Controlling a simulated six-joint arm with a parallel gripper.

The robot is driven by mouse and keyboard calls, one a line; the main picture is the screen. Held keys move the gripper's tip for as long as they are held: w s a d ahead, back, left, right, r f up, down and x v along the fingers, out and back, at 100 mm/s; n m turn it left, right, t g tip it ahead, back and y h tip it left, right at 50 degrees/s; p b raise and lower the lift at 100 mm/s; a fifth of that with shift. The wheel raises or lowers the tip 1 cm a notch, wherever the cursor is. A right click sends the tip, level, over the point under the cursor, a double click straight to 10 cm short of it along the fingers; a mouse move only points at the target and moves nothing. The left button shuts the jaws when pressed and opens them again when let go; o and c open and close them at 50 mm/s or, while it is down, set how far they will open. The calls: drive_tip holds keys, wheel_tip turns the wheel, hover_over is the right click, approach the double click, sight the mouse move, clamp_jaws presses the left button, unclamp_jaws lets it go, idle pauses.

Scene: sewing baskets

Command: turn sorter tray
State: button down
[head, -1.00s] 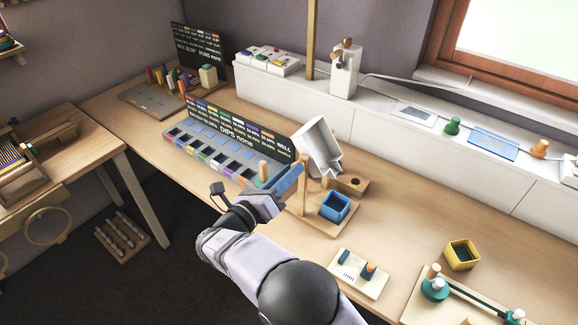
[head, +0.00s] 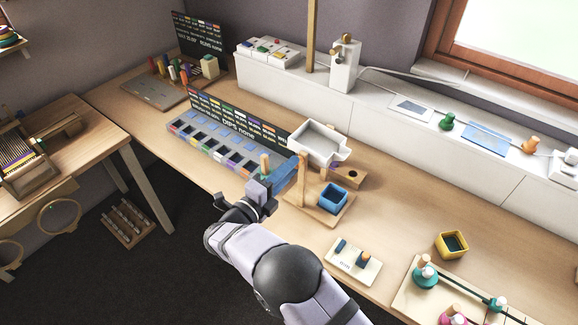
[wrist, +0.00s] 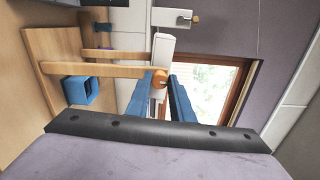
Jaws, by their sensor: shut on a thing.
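The white sorter tray (head: 319,152) sits near level on a wooden stand (head: 302,180), open side up, spout toward the right. In the wrist view the tray (wrist: 164,48) shows edge-on, with an orange round knob (wrist: 160,79) at the end of a wooden bar. My gripper (head: 290,172) is at the near left side of the stand, its blue fingers closed at the tray's pivot side. In the wrist view the fingers (wrist: 168,88) are at the knob and tray end; the exact contact is partly hidden. A blue square cup (head: 333,199) stands on the stand's base, below the spout side.
A grey compartment tray (head: 215,146) with a black labelled board (head: 235,120) is left of my gripper. A small white block board (head: 353,262) lies in front, a yellow cup (head: 452,244) to the right. A wooden block with a hole (head: 350,175) is behind the blue cup.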

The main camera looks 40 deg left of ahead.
drive_tip(key=shift+n, duration=0.6)
drive_tip(key=c, duration=1.6)
unclamp_jaws()
drive_tip(key=shift+o, duration=0.2)
drive_tip(key=shift+s, duration=0.1)
drive_tip(key=s+b, duration=0.2)
drive_tip(key=s, duration=0.5)
